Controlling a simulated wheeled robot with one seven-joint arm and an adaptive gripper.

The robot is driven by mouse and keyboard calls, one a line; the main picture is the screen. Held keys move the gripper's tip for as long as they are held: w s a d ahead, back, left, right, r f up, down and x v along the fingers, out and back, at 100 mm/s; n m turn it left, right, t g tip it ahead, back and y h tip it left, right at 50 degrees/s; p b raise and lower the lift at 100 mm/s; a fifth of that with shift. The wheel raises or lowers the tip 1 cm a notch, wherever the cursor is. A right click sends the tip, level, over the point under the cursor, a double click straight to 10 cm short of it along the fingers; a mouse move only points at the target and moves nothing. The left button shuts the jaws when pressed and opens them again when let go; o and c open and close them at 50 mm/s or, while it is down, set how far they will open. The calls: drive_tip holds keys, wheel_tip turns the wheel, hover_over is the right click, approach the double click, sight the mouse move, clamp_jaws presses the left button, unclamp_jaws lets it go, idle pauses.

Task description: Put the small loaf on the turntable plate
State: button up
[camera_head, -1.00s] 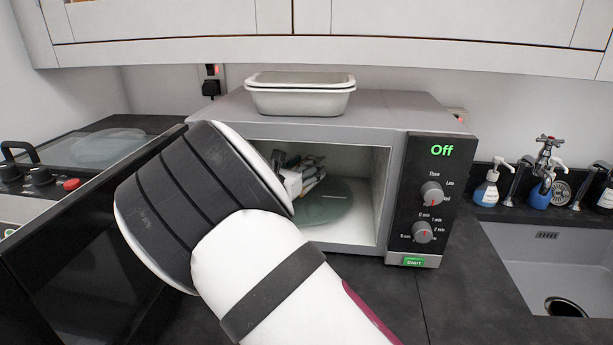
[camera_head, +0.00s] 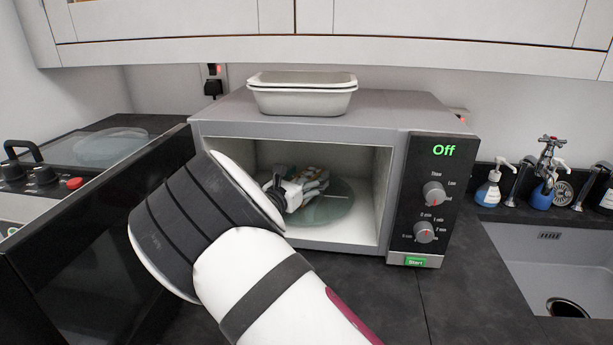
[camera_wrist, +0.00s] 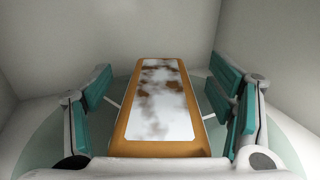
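The small loaf (camera_wrist: 160,100), orange-brown with a patchy white top, lies lengthwise in the middle of the wrist view. My gripper (camera_head: 304,186) is inside the open microwave, low over the turntable plate (camera_head: 336,209). In the wrist view its two teal-padded fingers stand on either side of the loaf, with a visible gap on each side, so it looks open around the loaf. The greenish glass plate (camera_wrist: 42,142) shows beneath and beside the loaf. The loaf's underside is hidden. In the head view my gripper and arm mostly hide the loaf.
The microwave (camera_head: 405,116) reads Off; its door (camera_head: 90,235) is swung open at the left beside my arm. White dishes (camera_head: 302,98) are stacked on top. A sink (camera_head: 550,265) and soap bottles (camera_head: 488,190) are at the right.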

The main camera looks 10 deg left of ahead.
drive_tip(key=shift+r, duration=0.1)
drive_tip(key=shift+s+a, duration=0.1)
drive_tip(key=shift+s, duration=0.05)
drive_tip(key=v, duration=1.1)
drive_tip(key=shift+s+a, duration=0.1)
drive_tip(key=shift+s, duration=0.25)
